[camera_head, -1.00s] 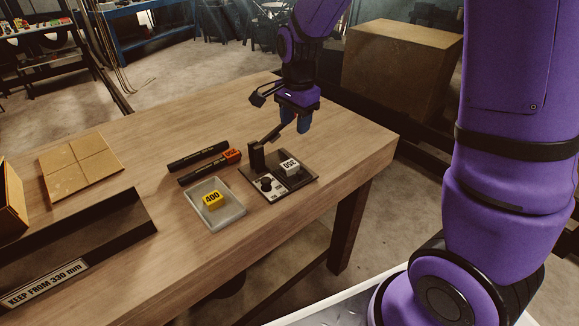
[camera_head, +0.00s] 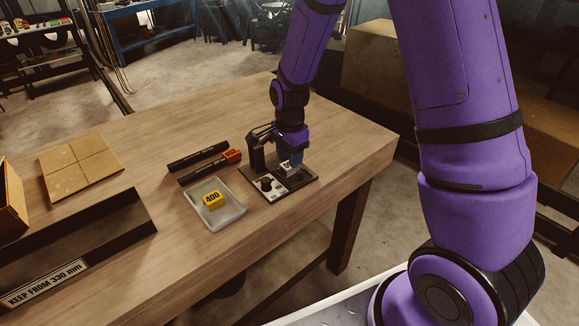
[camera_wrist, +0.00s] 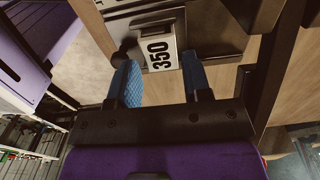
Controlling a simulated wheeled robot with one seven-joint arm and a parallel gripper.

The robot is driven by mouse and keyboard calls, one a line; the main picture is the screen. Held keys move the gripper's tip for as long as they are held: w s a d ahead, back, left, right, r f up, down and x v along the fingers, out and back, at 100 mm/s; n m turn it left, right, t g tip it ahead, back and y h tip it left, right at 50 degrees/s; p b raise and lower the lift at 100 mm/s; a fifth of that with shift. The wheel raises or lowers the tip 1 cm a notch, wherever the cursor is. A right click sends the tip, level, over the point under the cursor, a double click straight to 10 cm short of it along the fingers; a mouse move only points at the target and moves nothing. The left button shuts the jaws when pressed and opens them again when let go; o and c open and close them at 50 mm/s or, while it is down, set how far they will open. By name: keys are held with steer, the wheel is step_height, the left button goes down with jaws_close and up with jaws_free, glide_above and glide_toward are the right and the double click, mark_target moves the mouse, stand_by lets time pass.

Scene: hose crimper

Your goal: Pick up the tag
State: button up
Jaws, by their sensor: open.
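A white block tag marked 350 (camera_wrist: 160,52) sits on the right part of the dark crimper plate. In the head view this white tag (camera_head: 287,171) is partly hidden by my gripper (camera_head: 293,160). My gripper is open, with its blue fingers low over the plate. In the wrist view the white tag lies between and just beyond the fingertips of my gripper (camera_wrist: 158,65). I cannot tell whether either finger touches it. A yellow tag marked 400 (camera_head: 213,199) lies in a clear tray (camera_head: 229,216). An orange tag (camera_head: 232,156) sits at the end of a black bar.
The crimper plate (camera_head: 275,196) carries a black upright post (camera_head: 256,158) and a black knob (camera_head: 267,184) close to my gripper. Two black bars (camera_head: 198,156) lie to the left. A dark bin labelled KEEP FROM 330 mm (camera_head: 45,284) and cardboard (camera_head: 80,166) stand farther left.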

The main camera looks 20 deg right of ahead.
steer(key=shift+f, duration=1.6)
steer(key=c, duration=0.6)
steer(key=shift+r, duration=0.1)
